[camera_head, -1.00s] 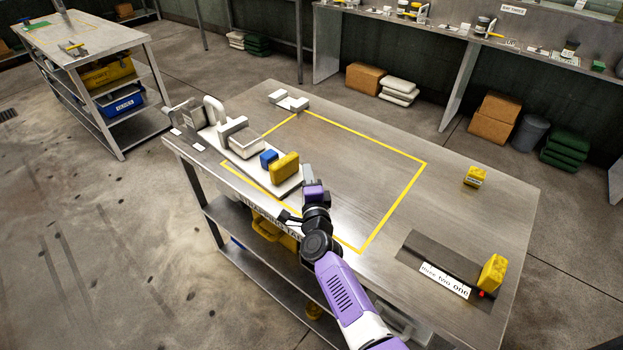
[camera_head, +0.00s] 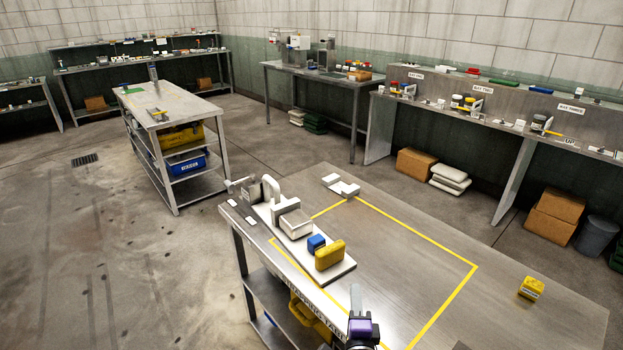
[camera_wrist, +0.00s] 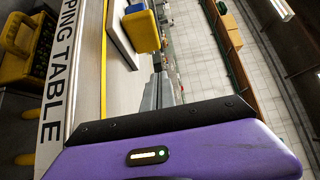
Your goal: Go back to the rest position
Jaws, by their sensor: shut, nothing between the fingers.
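My gripper (camera_head: 355,299) shows at the bottom of the head view, by the front edge of the metal table (camera_head: 425,232). Its fingers are shut and empty, and they point upward in the picture. Most of my arm is below the frame. In the wrist view my purple wrist housing fills the bottom, with the grey fingers (camera_wrist: 160,88) beyond it. The roller device on its white base (camera_head: 341,269) stands on the table, with a blue block (camera_head: 316,243) and a yellow block (camera_head: 329,254) on the base. The gripper is apart from these blocks.
A small yellow block (camera_head: 531,288) sits at the table's right. White pieces (camera_head: 341,186) lie near the back edge. Yellow tape marks a mostly clear area. Another table (camera_head: 165,105) stands at the left, with open floor between. A yellow case (camera_wrist: 22,45) is on the shelf below.

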